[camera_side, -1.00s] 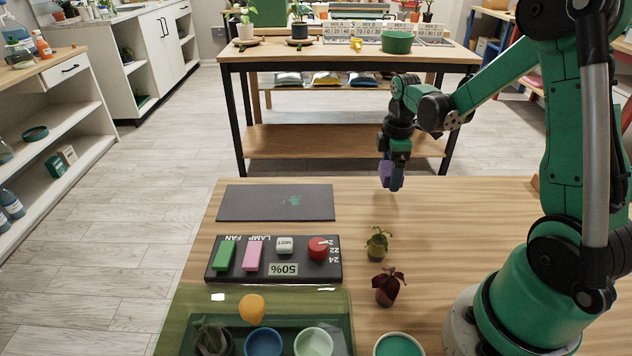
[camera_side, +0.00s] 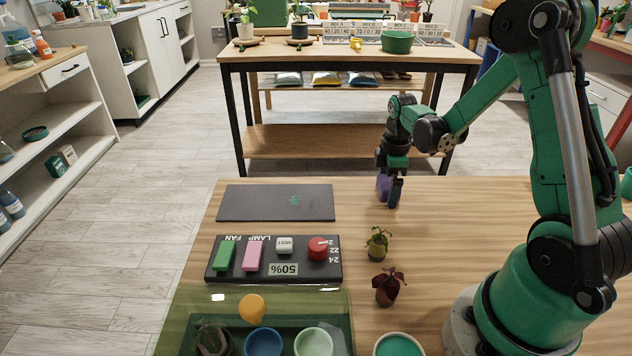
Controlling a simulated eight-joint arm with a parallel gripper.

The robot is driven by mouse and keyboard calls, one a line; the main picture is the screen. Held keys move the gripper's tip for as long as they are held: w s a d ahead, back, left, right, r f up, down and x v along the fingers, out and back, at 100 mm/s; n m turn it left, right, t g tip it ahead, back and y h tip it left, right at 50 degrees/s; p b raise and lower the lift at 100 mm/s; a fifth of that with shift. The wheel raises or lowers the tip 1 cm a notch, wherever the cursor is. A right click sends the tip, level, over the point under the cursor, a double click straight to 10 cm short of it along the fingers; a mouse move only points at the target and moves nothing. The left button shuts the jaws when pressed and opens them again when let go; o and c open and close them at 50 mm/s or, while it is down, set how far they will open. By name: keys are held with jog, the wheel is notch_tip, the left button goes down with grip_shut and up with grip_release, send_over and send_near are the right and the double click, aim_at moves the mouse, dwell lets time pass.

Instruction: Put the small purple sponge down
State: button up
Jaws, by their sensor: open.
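The small purple sponge (camera_side: 383,187) is at the far part of the wooden table, to the right of the dark mat. It looks to be resting on the tabletop, standing upright, though its lower edge is hard to make out. My gripper (camera_side: 391,198) points down at the sponge with its jaws open. A dark finger stands close against the right side of the sponge and hides part of it. I cannot tell whether a finger still touches it.
A dark mat (camera_side: 276,203) lies to the left, with a control panel (camera_side: 272,270) nearer. Two small potted plants, one green (camera_side: 377,243) and one dark red (camera_side: 388,287), stand nearer. Wood right of the plants is clear.

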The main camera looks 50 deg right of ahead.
aim_at(389, 181)
notch_tip(389, 181, up, 11)
jog(key=s+a+r+m+t, duration=0.1)
jog(key=a+m+t, duration=0.2)
jog(key=a, duration=0.5)
jog(key=s+a+r+m+t, duration=0.1)
jog(key=s+a+m+t, duration=0.1)
jog(key=a+m+t, duration=0.2)
jog(key=a+m, duration=0.2)
jog(key=a, duration=0.2)
jog(key=shift+a+r, duration=0.3)
jog(key=shift+r, duration=0.1)
jog(key=shift+c, duration=0.8)
